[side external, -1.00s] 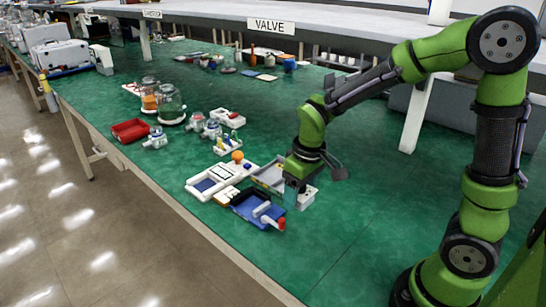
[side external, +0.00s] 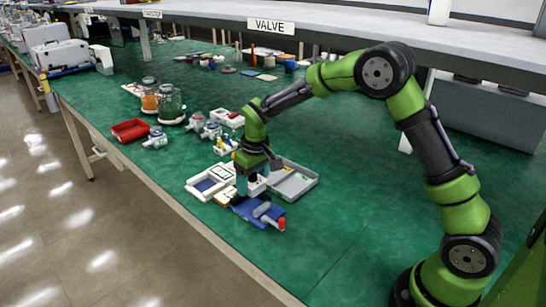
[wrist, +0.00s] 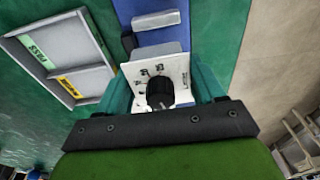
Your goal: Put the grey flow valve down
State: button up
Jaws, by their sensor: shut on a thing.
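My gripper (side external: 252,184) is shut on the grey flow valve (side external: 259,185), low over the group of trays. In the wrist view the valve (wrist: 171,72) shows a pale face with dark markings and a black knob, between the teal fingers of my gripper (wrist: 160,88). In the side view it is partly hidden by my gripper, and I cannot tell whether its underside touches anything. A grey tray (side external: 308,188) with two compartments is just right of the valve. It shows at the left of the wrist view (wrist: 65,58), with one green label and one yellow label.
A blue tray (side external: 243,211) with a pale, red-ended tool is in front of my gripper. A white tray with a blue panel (side external: 205,185) is to the left. Small pump parts, glass jars and a red bin (side external: 130,130) stand farther back. The green table is clear to the right.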

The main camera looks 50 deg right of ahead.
aim_at(252, 191)
jog(key=shift+w+f, duration=0.2)
jog(key=shift+w, duration=0.1)
jog(key=shift+f, duration=1.55)
jog(key=shift+f, duration=0.15)
